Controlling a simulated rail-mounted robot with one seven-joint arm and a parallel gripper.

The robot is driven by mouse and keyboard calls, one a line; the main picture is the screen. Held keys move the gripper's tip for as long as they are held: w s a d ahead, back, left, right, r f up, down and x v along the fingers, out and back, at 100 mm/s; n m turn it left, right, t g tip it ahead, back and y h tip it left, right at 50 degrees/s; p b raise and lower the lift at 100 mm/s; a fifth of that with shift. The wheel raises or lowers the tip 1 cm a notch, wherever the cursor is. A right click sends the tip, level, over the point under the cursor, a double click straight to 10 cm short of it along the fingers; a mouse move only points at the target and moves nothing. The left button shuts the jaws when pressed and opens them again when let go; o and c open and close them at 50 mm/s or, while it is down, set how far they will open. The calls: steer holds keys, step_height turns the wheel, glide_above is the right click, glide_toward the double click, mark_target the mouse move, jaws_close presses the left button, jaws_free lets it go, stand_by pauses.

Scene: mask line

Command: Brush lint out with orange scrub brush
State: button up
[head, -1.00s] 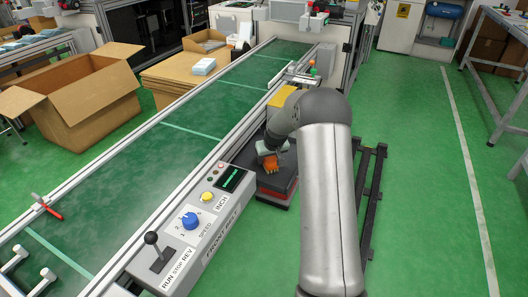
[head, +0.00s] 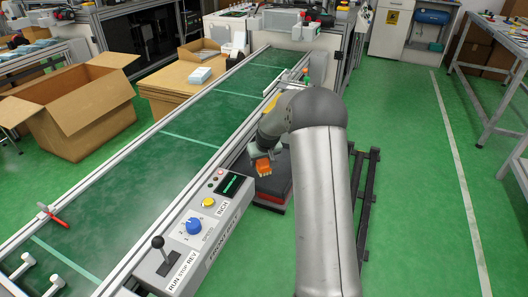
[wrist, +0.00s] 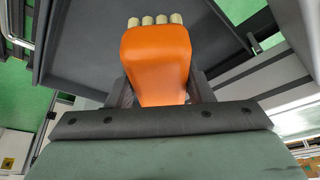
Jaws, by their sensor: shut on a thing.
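The orange scrub brush (head: 263,166) is held in my gripper (head: 262,153), beside the near edge of the conveyor. In the wrist view the orange brush body (wrist: 158,62) sits between the two dark fingers of my gripper (wrist: 160,88). Pale bristle tufts (wrist: 155,20) show at its far end. The brush is above a dark tray-like surface (wrist: 85,50) with a raised rim. I cannot make out any lint in either view.
The green conveyor belt (head: 130,183) runs diagonally on the left, with a control box (head: 205,225) on its near rail.

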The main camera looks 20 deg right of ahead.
steer(key=shift+r+p, duration=0.65)
steer(key=shift+r, duration=0.75)
steer(key=shift+r, duration=0.1)
